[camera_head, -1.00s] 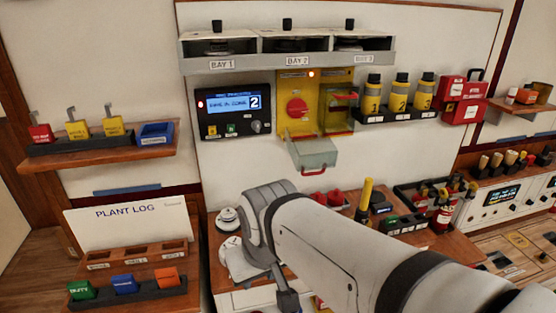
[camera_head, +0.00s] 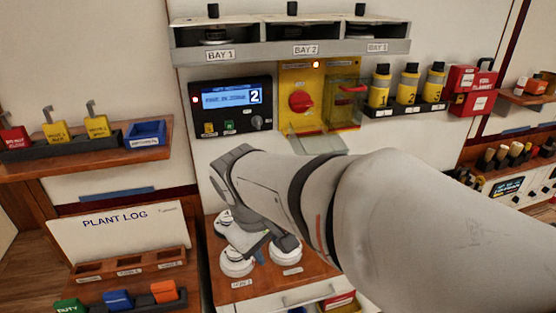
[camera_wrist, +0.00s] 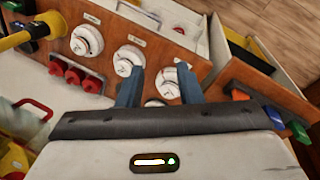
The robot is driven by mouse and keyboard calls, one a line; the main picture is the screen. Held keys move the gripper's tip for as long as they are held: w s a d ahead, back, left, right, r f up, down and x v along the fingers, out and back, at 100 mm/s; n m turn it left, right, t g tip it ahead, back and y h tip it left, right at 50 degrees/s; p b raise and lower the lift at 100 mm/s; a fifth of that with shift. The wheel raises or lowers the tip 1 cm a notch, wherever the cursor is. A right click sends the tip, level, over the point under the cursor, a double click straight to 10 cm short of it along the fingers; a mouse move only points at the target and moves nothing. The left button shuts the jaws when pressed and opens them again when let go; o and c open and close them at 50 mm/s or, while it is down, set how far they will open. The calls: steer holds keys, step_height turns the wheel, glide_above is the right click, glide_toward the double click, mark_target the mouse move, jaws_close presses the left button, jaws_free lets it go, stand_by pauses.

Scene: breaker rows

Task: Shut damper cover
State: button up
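A yellow panel (camera_head: 296,83) with a red knob (camera_head: 301,101) is on the wall under BAY 2. A clear cover (camera_head: 316,144) hangs open below it, tilted outward. My arm hides its lower part in the head view. A red handle (camera_wrist: 33,108) and part of a clear flap show at the left of the wrist view. Beside the knob is a second, yellow-tinted clear box (camera_head: 343,108) with a red handle; which cover is the damper's I cannot read. My gripper (camera_wrist: 159,76) is open and empty, its two blue-grey fingers apart above the round white discs.
White discs (camera_head: 238,262) stand on the wooden shelf below the panel, near my wrist. A screen unit (camera_head: 232,106) is left of the yellow panel, and yellow bottles (camera_head: 407,86) are to the right. Red knobs (camera_wrist: 76,76) show in the wrist view.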

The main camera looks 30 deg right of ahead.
mark_target(315, 148)
steer(key=w+d+f+n+g+h+b, duration=0.3)
steer(key=w+d+n+g+h+b, duration=0.2)
steer(key=w+d+n+h, duration=1.2)
steer(key=d+m, duration=0.1)
steer(key=d, duration=0.2)
steer(key=w+d+m+y+p, duration=0.1)
steer(key=d+m, duration=0.1)
steer(key=d, duration=0.1)
steer(key=d+m+y+p, duration=0.1)
steer(key=d, duration=0.2)
steer(key=shift+w+d+f, duration=0.15)
steer(key=shift+d, duration=0.15)
steer(key=shift+c, duration=0.5)
jaws_close()
